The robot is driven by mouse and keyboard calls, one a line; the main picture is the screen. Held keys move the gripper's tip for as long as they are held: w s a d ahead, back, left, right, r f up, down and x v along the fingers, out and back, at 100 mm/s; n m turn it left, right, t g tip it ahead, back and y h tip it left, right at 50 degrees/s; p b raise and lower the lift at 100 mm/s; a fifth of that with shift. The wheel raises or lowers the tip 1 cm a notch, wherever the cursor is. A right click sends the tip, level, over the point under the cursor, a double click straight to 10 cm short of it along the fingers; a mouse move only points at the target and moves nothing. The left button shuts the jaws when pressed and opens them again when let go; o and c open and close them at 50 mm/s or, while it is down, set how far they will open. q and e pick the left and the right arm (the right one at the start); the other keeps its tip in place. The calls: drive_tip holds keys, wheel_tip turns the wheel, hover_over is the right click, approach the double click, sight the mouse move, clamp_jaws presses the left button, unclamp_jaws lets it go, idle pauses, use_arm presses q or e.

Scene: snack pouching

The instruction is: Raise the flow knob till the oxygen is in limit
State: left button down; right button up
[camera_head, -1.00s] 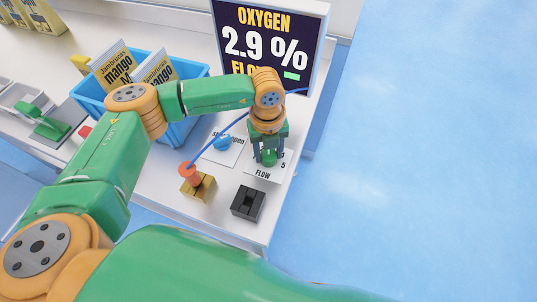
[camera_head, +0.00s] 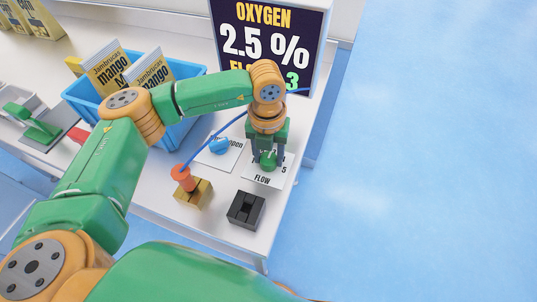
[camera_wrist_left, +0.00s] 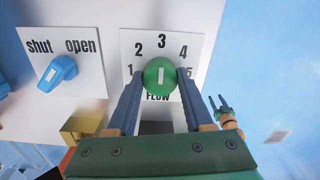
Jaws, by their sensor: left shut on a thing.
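My left gripper (camera_head: 268,158) is shut on the green flow knob (camera_wrist_left: 160,77), with a finger on each side. The knob's white mark points up at 3 on the flow dial card (camera_wrist_left: 187,43), which shows 1 to 5. In the head view the fingers partly cover the knob and the card's numbers. The screen (camera_head: 265,42) reads OXYGEN 2.5 %. Its flow line is partly hidden by my arm, with a green 3 showing. My right gripper (camera_wrist_left: 218,102) shows small at the right of the wrist view, too small to judge its jaws.
A blue shut/open knob (camera_wrist_left: 58,72) sits left of the flow dial, its pointer tilted. An orange nozzle (camera_head: 184,178) with a blue hose stands on a brass block (camera_head: 194,196). A black block (camera_head: 246,210) is nearby. A blue crate (camera_head: 187,134) holds mango pouches.

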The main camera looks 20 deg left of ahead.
sight(268, 158)
use_arm(q)
drive_tip(key=shift+c, duration=1.4)
unclamp_jaws()
wheel_tip(268, 158, up, 7)
drive_tip(key=shift+f+b, duration=0.15)
drive_tip(key=shift+b, duration=0.75)
drive_tip(key=shift+r, duration=0.25)
drive_tip(key=shift+a, duration=0.1)
